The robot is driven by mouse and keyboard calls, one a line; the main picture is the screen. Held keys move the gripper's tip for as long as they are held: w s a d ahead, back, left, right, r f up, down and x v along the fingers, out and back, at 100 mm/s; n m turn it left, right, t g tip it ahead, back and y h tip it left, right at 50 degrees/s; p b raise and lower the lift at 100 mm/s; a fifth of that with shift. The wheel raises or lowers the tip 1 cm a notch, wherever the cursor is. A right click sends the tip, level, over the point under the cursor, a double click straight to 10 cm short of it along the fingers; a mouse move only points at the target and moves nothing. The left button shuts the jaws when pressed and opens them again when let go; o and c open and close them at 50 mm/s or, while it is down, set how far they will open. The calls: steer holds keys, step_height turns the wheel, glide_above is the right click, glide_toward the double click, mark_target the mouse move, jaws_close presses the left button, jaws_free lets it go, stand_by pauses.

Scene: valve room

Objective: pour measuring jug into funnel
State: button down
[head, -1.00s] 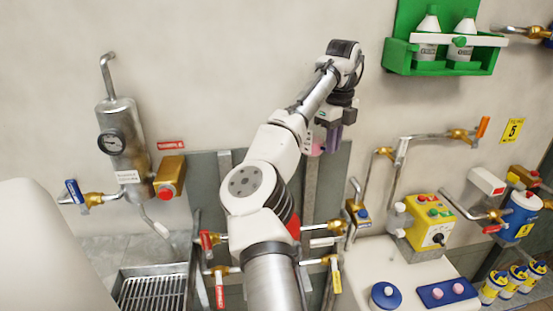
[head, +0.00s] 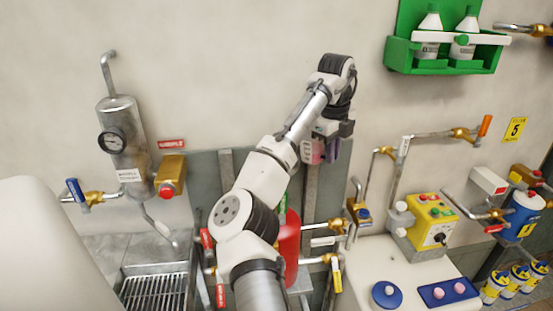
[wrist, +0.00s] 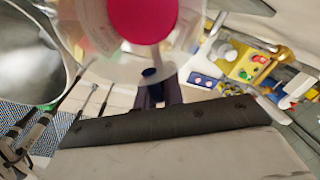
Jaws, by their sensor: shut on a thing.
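The measuring jug is a clear vessel with pink-red liquid (wrist: 141,18). It fills the top of the wrist view, cut off by the frame edge. In the head view the jug (head: 311,152) is a small pinkish shape below my wrist. My gripper (head: 330,150) is shut on it and holds it in the air before the grey wall panel; its dark purple fingers also show in the wrist view (wrist: 155,88). I cannot make out the funnel for certain. A shiny round metal vessel (wrist: 28,50) shows at the left of the wrist view, close to the jug.
A red cylinder (head: 290,247) stands partly behind my arm. A gauge tank (head: 128,150) is on the left wall, with a metal grate (head: 155,292) below. A yellow control box (head: 432,222) and valve pipes are at right. A green bottle rack (head: 440,60) hangs upper right.

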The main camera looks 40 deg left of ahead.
steer(key=s+r+t+h+b, duration=0.1)
steer(key=s+r+t+b, duration=0.3)
steer(key=t+b, duration=0.6)
steer(key=shift+s+a+r+t, duration=0.25)
steer(key=shift+r+t, duration=0.05)
steer(key=shift+t, duration=0.4)
steer(key=shift+s+r+t+h+b, duration=0.15)
steer(key=shift+r+t+h+b, duration=0.45)
steer(key=shift+b, duration=1)
steer(key=shift+s+a+r+t+b, duration=0.1)
steer(key=shift+s+r+t+b, duration=0.1)
steer(key=shift+s+t+b, duration=1.05)
steer(key=shift+w+r+b, duration=0.1)
steer(key=shift+w+b, duration=0.4)
steer(key=shift+s+r+t+b, duration=0.1)
steer(key=shift+r+t+b, duration=0.15)
steer(key=shift+t+b, duration=0.4)
